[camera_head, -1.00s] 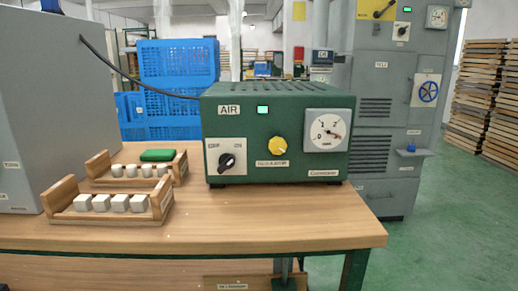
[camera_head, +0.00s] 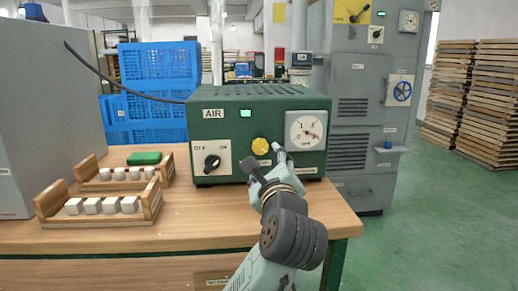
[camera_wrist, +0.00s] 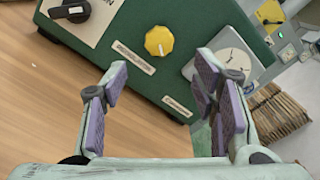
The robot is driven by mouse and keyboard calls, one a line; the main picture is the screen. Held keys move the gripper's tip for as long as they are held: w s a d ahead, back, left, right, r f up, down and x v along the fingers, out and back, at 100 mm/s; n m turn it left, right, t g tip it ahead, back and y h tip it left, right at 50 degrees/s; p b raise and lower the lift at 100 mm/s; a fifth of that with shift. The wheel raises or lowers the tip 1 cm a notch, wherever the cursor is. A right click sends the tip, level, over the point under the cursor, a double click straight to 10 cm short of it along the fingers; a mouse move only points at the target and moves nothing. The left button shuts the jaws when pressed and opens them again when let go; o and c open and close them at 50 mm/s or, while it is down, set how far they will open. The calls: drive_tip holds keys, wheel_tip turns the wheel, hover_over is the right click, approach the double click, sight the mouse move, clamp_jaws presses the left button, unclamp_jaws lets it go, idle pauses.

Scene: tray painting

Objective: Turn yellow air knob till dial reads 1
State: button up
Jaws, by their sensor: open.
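The yellow air knob (camera_head: 260,146) is on the front of the green AIR box (camera_head: 230,101), left of the white dial (camera_head: 306,130). In the wrist view the yellow knob (camera_wrist: 159,41) shows whole, beyond and between the fingertips. The dial (camera_wrist: 228,62) is partly hidden by the right finger. My gripper (camera_head: 266,158) is open and empty in front of the box, apart from the knob. Its spread purple-padded fingers show in the wrist view (camera_wrist: 162,68).
A black OFF/ON switch (camera_head: 212,162) sits left of the knob. Wooden racks with white blocks (camera_head: 100,205) and a green block (camera_head: 144,158) stand on the table at left, by a grey cabinet (camera_head: 40,110). The tabletop (camera_head: 200,225) before the box is clear.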

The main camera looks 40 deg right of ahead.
sight(261, 149)
drive_tip(key=x, duration=1)
drive_tip(key=shift+w+p, duration=0.2)
drive_tip(key=shift+p, duration=0.1)
drive_tip(key=c, duration=1.2)
drive_tip(key=shift+o, duration=0.2)
